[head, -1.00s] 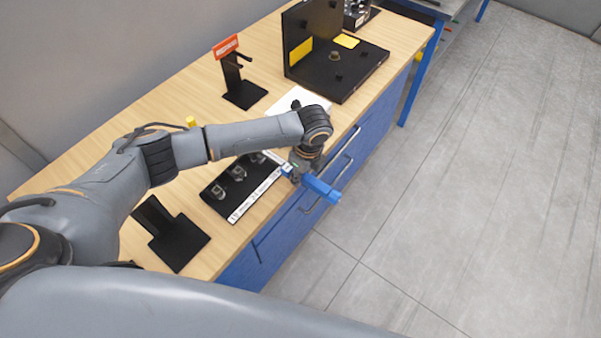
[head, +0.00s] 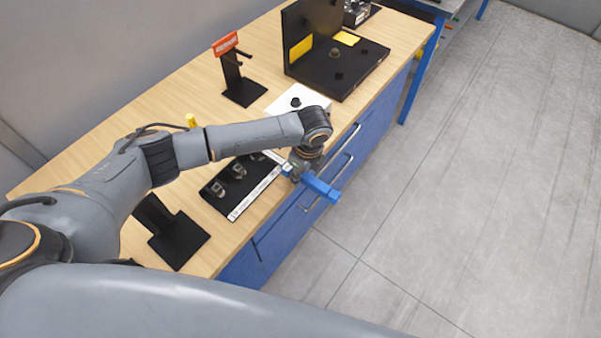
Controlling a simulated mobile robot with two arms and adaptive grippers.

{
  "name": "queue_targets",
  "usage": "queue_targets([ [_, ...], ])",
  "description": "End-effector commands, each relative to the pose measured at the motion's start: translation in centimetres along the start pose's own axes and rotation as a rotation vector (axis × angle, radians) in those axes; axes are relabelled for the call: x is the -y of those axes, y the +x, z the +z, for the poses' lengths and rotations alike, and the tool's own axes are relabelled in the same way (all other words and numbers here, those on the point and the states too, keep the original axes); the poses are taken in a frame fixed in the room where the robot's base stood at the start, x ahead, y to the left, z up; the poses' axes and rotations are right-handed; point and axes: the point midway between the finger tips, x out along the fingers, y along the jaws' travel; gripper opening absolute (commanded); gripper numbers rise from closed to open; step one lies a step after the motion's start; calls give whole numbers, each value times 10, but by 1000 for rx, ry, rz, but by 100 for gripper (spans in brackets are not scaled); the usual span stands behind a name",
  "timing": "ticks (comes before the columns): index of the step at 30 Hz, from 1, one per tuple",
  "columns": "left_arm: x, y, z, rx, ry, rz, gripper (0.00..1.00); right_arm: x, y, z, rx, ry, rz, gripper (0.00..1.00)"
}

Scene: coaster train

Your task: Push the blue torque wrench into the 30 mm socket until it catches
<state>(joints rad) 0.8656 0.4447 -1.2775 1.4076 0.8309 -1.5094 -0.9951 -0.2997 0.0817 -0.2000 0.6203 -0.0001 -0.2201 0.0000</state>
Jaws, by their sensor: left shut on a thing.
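The blue torque wrench (head: 321,188) is held in my left gripper (head: 296,170), its blue handle sticking out past the bench's front edge toward the lower right. The gripper is shut on it, near the right end of the black socket tray. The black tray (head: 213,197) has a white labelled front strip and holds several metal sockets (head: 237,170). The wrench's drive end is hidden by the gripper and wrist. I cannot tell which socket is the 30 mm one, or whether the wrench touches a socket. My right gripper is not in view.
The wooden bench (head: 150,118) has blue drawers with handles (head: 345,165). A white block (head: 290,97) lies behind my wrist. A black stand with a red sign (head: 225,44), a black fixture (head: 360,66) and a black holder (head: 177,240) stand around. Clear floor lies right.

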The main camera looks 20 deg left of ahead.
Motion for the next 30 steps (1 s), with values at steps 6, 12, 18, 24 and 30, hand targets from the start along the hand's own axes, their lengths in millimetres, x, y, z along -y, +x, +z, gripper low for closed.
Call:
queue_targets([
  [6,2,-3,1,2,-1,-4,0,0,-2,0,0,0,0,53],
  [12,2,-3,1,2,-1,-4,0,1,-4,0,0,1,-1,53],
  [18,2,-4,1,2,-1,-4,0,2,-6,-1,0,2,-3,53],
  [24,2,-4,1,2,-1,-4,0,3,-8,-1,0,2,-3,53],
  [30,2,-4,0,2,0,-4,0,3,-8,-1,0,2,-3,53],
])
